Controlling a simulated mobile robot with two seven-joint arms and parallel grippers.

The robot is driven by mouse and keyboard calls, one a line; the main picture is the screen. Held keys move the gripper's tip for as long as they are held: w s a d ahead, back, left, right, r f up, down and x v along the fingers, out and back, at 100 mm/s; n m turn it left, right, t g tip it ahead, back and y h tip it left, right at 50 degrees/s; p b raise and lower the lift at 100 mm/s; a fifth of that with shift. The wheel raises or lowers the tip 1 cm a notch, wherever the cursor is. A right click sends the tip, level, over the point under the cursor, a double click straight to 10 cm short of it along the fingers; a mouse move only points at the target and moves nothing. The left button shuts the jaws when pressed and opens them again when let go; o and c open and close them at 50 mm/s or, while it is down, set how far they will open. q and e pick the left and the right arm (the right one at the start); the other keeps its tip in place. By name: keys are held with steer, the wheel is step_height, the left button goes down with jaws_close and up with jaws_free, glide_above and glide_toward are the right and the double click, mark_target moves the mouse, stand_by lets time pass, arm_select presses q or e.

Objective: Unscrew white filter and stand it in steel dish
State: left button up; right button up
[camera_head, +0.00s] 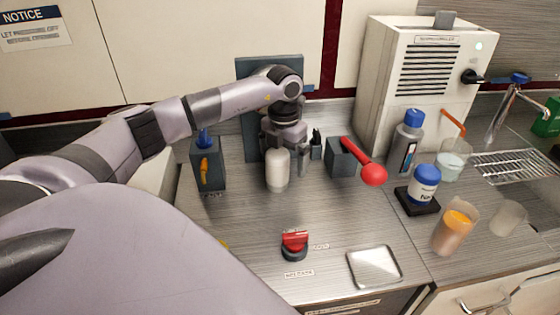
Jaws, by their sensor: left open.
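The white filter (277,172) is an upright white cylinder with a rounded lower end, in front of the dark blue-grey back plate (250,125) at the middle of the counter. My left gripper (287,152) points down at the filter's upper part. It is open, with one finger visible just right of the filter; the other finger is hard to make out. I cannot tell whether the fingers touch the filter. The filter's top and mount are hidden by the gripper and wrist. The steel dish (374,266) is a shallow, empty square tray near the counter's front edge. My right gripper is not in view.
A red-topped knob (294,244) stands left of the dish. A red-handled lever (364,164) sticks out right of the filter. A blue-knobbed valve block (208,165) stands left. Bottles and cups (455,228) crowd the right. The counter between filter and dish is mostly clear.

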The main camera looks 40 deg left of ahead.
arm_select(q)
steer(key=shift+s+a+n, duration=0.2)
steer(key=shift+a+n, duration=0.1)
steer(key=shift+a, duration=0.5)
steer(key=m, duration=0.3)
steer(key=a+m, duration=0.1)
steer(key=shift+s, duration=0.3)
steer(key=m, duration=0.3)
steer(key=shift+w+d+m, duration=0.1)
steer(key=shift+d+m, duration=0.2)
steer(key=shift+m, duration=0.1)
steer(key=m, duration=0.5)
steer(key=shift+d+m+b, duration=0.1)
steer(key=shift+m+b, duration=0.2)
